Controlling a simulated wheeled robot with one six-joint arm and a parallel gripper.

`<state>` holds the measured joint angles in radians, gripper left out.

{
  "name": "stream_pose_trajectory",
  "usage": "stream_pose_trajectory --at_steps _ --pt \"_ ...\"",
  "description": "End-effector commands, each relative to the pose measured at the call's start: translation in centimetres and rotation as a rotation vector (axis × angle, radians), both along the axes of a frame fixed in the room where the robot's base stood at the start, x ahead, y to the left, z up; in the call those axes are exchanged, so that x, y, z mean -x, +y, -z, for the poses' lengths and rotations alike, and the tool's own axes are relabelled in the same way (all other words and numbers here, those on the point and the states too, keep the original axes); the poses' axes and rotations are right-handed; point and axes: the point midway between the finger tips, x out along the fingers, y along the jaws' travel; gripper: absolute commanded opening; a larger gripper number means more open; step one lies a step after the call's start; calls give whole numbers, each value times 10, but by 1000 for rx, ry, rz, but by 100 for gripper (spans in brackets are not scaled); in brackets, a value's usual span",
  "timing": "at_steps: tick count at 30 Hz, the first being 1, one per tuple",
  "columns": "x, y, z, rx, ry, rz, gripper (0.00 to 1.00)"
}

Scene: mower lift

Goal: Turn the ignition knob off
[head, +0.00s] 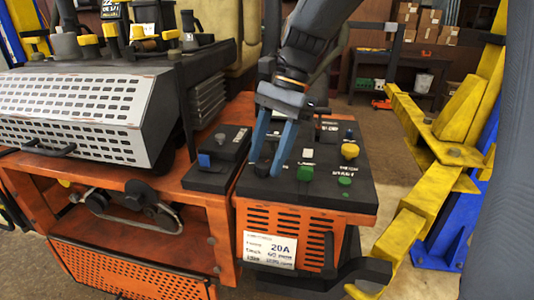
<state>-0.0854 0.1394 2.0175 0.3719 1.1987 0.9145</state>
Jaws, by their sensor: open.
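My gripper (267,167) reaches down from the top, its two blue fingers apart with a gap between them. The fingertips are over the left part of the black control panel (330,197), on top of the orange mower body. The panel carries a yellow knob (350,151), a green knob (304,173) right of my fingertips, another green control (345,181) near the front edge and a small blue one at the back. The labels are too small to read, so I cannot tell which is the ignition knob. My fingers hide part of the panel, and I cannot tell whether they touch anything there.
A black box with a blue part (204,160) sits just left of the panel. A white perforated cover (80,110) is farther left. Yellow and blue lift posts (450,150) stand close on the right. A bench with boxes is behind, with open floor before it.

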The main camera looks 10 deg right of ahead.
Motion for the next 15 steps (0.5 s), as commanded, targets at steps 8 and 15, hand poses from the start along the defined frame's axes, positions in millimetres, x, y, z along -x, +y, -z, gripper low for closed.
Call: stream_pose_trajectory --at_steps 8,15 --pt "0 0 0 0 0 0 19" --pt "0 0 0 0 1 -8 8"
